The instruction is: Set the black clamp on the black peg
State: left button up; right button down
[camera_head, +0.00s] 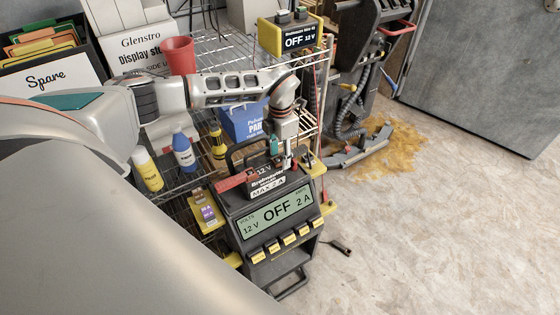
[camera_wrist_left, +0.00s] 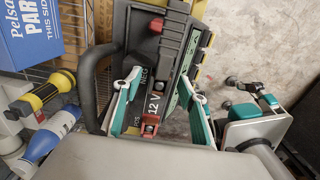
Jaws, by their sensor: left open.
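A dark battery charger (camera_head: 290,238) with a grey-green display reading OFF stands at the lower middle of the head view. Its top, with POS, NEG and 12 V labels, shows in the wrist view (camera_wrist_left: 143,75). My left gripper (camera_head: 281,157) is over this top, its teal and white fingers apart. In the wrist view my left gripper (camera_wrist_left: 163,85) is open, with part of the charger top between its fingers. A red clamp (camera_head: 237,180) is at the top's left end. I cannot pick out the black clamp or the black peg with certainty; the fingers hide part of the top.
A wire shelf (camera_head: 215,45) stands behind, with a blue box (camera_head: 243,122), a blue bottle (camera_head: 184,152) and a yellow bottle (camera_head: 147,170). A second charger (camera_head: 290,38) sits higher up. A small dark item (camera_head: 342,247) lies on the floor. The floor at right is mostly clear.

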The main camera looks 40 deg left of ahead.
aim_at(281, 158)
pick_arm(q)
jog(key=shift+f, duration=0.2)
grip_shut()
jog(key=shift+r, duration=0.2)
notch_tip(281, 158, up, 22)
jog(key=p, duration=0.4)
jog(key=shift+f, duration=0.2)
dwell(0.3)
jog(key=shift+r, duration=0.1)
